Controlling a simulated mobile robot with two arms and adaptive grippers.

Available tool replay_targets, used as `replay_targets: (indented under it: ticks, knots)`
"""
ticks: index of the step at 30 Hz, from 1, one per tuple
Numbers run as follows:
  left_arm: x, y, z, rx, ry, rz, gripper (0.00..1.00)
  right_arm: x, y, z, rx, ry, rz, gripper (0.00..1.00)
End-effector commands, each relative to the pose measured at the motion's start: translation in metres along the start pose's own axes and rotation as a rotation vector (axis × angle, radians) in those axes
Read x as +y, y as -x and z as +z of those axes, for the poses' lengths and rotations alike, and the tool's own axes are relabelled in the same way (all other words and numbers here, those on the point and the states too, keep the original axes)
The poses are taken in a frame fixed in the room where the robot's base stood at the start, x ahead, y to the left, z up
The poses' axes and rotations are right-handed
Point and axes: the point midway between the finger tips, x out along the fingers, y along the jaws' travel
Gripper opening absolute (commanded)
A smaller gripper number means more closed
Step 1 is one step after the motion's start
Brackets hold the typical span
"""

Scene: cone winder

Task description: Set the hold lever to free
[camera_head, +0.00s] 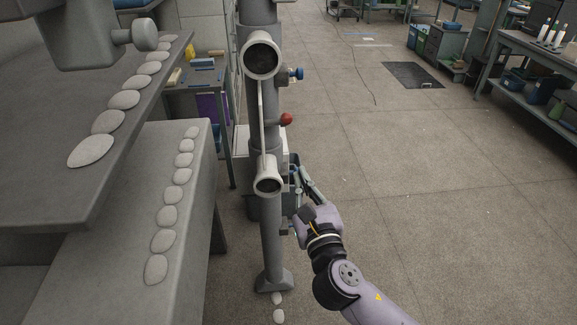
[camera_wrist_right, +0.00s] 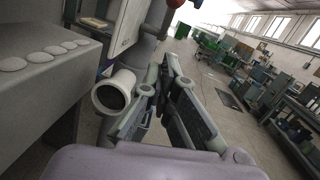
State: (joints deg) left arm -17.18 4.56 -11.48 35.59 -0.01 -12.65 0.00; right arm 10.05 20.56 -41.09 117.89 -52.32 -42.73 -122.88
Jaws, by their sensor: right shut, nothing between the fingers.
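A grey upright post (camera_head: 270,220) stands in the middle of the head view and carries two pale round tube ends. A red ball knob (camera_head: 286,119) sticks out from its right side, and a blue knob (camera_head: 296,74) sits above it. Neither is labelled, so I cannot tell for sure which is the hold lever. The red knob also shows at the top edge of the right wrist view (camera_wrist_right: 175,3). My right gripper (camera_head: 299,169) is shut and empty, below the red knob and close beside the post's lower tube end (camera_wrist_right: 113,93). My left gripper is not in view.
Grey machine ledges (camera_head: 115,205) with rows of pale oval pieces fill the left. A small bench (camera_head: 190,82) stands behind the post. The floor (camera_head: 430,170) on the right is clear, with workbenches (camera_head: 535,50) farther off.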

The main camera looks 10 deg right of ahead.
Motion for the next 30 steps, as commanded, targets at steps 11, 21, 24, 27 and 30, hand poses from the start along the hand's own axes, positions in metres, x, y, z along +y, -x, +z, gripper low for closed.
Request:
replay_targets:
  ticks: [11, 21, 24, 27, 30]
  knots:
    - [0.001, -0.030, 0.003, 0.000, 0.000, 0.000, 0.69, -0.001, 0.006, -0.009, -0.060, 0.004, -0.003, 0.00]
    - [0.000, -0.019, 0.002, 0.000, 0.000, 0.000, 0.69, -0.001, -0.060, -0.004, -0.059, 0.004, -0.004, 0.00]
    - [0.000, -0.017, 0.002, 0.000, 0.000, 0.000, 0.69, -0.001, -0.081, -0.003, -0.058, 0.003, -0.003, 0.00]
    - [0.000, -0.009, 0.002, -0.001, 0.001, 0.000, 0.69, -0.001, -0.095, 0.009, -0.060, 0.002, -0.003, 0.00]
    - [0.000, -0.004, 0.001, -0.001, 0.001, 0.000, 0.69, -0.001, -0.103, 0.017, -0.058, 0.003, -0.003, 0.00]
